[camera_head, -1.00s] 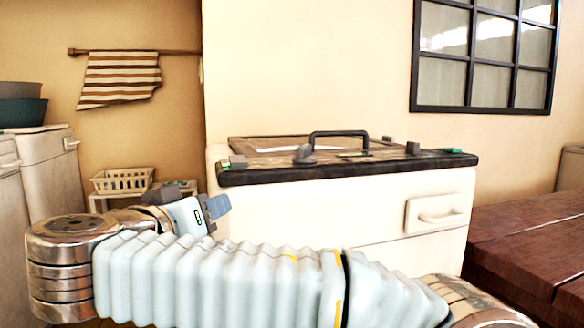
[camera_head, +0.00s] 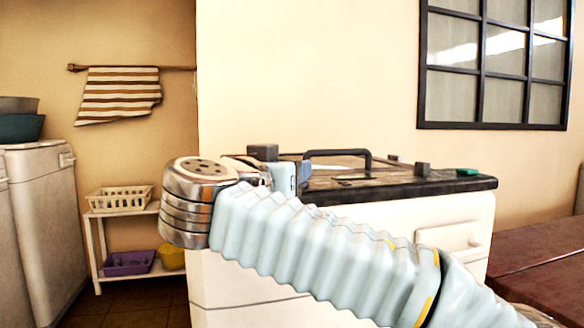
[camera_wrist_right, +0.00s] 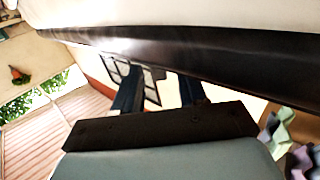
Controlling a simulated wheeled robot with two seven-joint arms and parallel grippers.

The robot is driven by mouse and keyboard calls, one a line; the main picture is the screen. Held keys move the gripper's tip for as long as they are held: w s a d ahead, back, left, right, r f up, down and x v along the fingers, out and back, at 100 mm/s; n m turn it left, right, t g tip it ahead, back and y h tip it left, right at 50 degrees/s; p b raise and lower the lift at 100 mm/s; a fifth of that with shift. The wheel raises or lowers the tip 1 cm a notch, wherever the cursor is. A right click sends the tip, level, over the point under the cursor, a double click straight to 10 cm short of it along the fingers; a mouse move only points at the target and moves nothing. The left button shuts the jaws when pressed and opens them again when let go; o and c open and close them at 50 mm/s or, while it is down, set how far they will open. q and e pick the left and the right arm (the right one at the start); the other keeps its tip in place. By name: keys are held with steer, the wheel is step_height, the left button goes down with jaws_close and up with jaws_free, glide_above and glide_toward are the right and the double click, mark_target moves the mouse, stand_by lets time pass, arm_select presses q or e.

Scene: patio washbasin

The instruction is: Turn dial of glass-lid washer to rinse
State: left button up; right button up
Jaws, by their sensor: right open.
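The glass-lid washer (camera_head: 455,217) is cream with a black-edged top, seen in the head view. A black bar handle (camera_head: 337,153) stands on its lid. A grey knob (camera_head: 422,169) stands at the right of the top, with a smaller grey one (camera_head: 393,158) behind it. Dial markings are unreadable.
A reddish-brown wooden table (camera_head: 540,254) stands at the right. A shelf with a cream basket (camera_head: 120,199) and a purple bin (camera_head: 128,263) stands at the left.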

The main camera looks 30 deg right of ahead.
steer(key=shift+x, duration=0.85)
jaws_close()
